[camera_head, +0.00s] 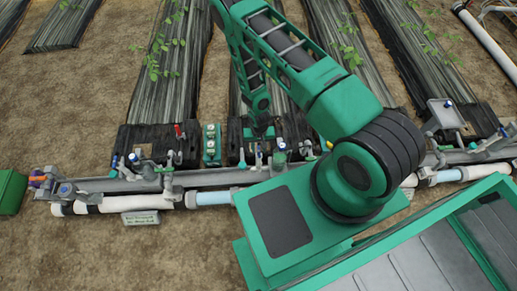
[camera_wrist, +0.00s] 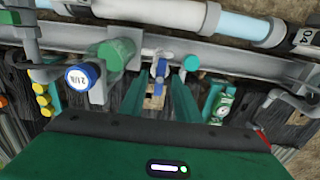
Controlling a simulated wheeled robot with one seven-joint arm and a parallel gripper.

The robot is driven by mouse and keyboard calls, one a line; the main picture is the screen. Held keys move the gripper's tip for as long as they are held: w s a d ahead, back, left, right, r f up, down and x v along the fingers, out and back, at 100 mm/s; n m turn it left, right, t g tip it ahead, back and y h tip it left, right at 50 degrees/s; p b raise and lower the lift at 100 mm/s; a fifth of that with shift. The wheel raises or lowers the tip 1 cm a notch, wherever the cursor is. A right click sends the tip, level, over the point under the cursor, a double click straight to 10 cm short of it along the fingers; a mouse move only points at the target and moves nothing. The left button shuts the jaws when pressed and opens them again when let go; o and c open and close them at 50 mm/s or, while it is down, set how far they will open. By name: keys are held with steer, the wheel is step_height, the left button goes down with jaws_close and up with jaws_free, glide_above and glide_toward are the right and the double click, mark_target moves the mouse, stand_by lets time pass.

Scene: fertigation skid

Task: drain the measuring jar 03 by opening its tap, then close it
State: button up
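My gripper (camera_wrist: 159,90) shows in the wrist view with its two green fingers apart. A small blue-handled tap (camera_wrist: 161,68) on the grey rail shows in the gap between the fingers, near their tips; I see no grip on it. In the head view my gripper (camera_head: 262,128) points down just behind the pipe rail, close to a blue-topped fitting (camera_head: 281,146). I cannot tell which part is measuring jar 03; no readable "03" label shows. Whether the tap is open or shut cannot be told.
A grey rail (camera_head: 110,184) with several fittings runs across. In the wrist view, a blue round-faced gauge (camera_wrist: 82,77) stands left of the fingers and a green box with dials (camera_wrist: 221,106) right. A red-handled valve (camera_head: 180,131) stands further left. A green crate (camera_head: 12,190) sits far left.

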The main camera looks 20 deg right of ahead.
steer(key=shift+f, duration=0.2)
jaws_close()
steer(key=shift+n, duration=0.3)
steer(key=n, duration=1.1)
steer(key=shift+n, duration=0.4)
steer(key=n, duration=0.5)
steer(key=shift+n, duration=0.4)
